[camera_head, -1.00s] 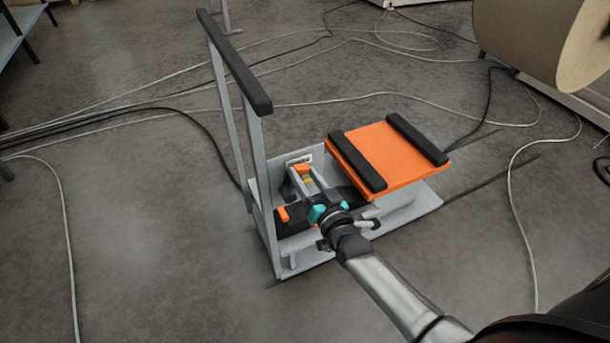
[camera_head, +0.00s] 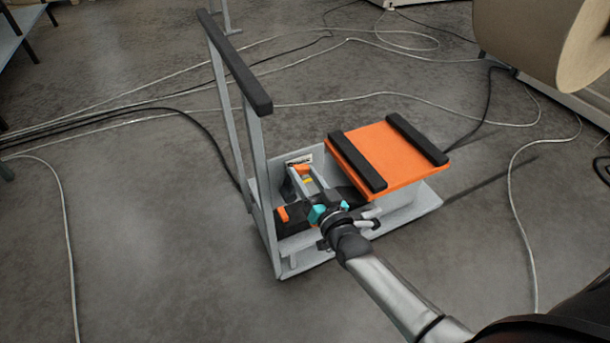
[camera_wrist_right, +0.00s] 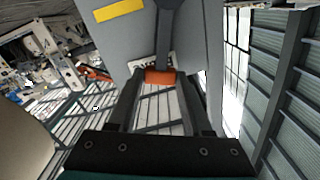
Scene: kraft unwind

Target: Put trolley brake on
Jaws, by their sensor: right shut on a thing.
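The trolley (camera_head: 420,209) stands on the floor, with an orange deck (camera_head: 385,153) and a tall black-topped handle (camera_head: 236,65). My right gripper (camera_head: 302,172) reaches into the low grey frame beside the deck. In the right wrist view its fingers (camera_wrist_right: 160,88) are closed around the orange end of a dark lever (camera_wrist_right: 160,76), which looks like the brake lever. The orange end also shows at the fingertips in the head view (camera_head: 301,168). A second small orange piece (camera_head: 283,215) sits on the near left of the frame. My left gripper is not in view.
Pale and dark cables (camera_head: 65,205) lie across the floor around the trolley. A large brown roll (camera_head: 530,45) is at the top right. A table edge (camera_head: 20,25) is at the top left. The floor left of the trolley is mostly clear.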

